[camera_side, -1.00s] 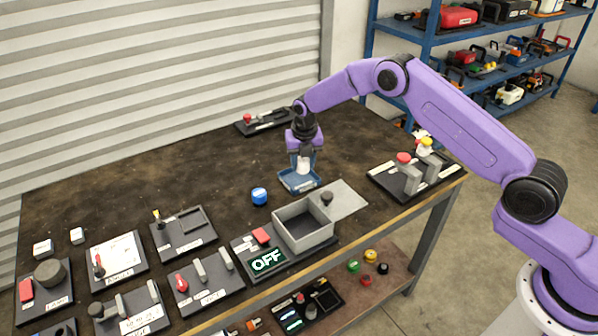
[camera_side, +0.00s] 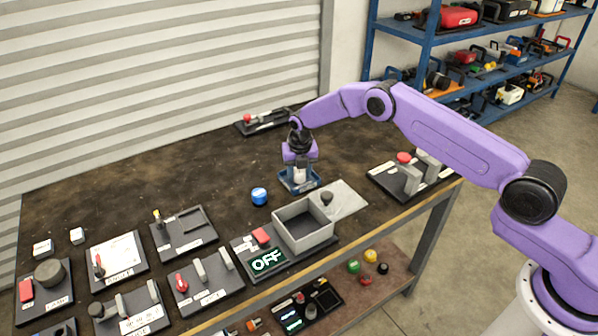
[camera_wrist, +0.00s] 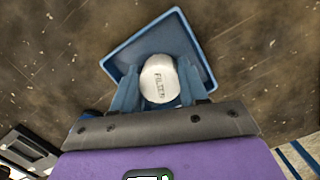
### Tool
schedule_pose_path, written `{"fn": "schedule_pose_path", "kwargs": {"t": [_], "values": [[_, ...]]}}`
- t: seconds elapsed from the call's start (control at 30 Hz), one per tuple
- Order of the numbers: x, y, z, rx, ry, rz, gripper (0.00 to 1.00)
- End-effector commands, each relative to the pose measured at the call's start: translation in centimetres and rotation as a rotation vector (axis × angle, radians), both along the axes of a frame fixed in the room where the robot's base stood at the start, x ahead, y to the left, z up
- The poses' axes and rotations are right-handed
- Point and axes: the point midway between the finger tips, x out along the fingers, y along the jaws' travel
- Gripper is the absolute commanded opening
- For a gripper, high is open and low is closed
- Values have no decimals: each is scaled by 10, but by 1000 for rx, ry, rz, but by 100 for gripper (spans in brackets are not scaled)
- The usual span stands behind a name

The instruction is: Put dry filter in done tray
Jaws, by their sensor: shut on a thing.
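The white filter (camera_wrist: 160,82), marked "FILTER", sits between the fingers of my gripper (camera_wrist: 158,92), which is shut on it. In the wrist view the filter is over the blue tray (camera_wrist: 140,47), inside its rim. The side view shows the filter (camera_side: 299,175) upright, low over or in the blue tray (camera_side: 312,184). I cannot tell whether its bottom touches the tray floor. My gripper (camera_side: 299,172) points straight down there.
A blue cap-like object (camera_side: 259,196) stands left of the tray. A grey open box (camera_side: 304,226) with an "OFF" display (camera_side: 268,262) is in front. A lever panel (camera_side: 410,178) is to the right. The table behind is mostly clear.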

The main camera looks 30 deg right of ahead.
Motion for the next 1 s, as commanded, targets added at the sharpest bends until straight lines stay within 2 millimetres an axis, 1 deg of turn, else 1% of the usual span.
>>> {"fn": "schedule_pose_path", "kwargs": {"t": [0.07, 0.1, 0.13, 0.43, 0.57, 0.77, 1.0], "values": [[0, 0, -2, 0, 0, 0, 9], [0, 0, -3, 0, 0, 0, 49], [0, 0, -2, 0, 0, 0, 53], [0, 0, -1, 0, 0, 0, 53], [0, 0, 6, 1, -1, 0, 53], [-4, 2, 35, 1, -3, 0, 53], [-10, 5, 82, 1, -3, 1, 53]]}}
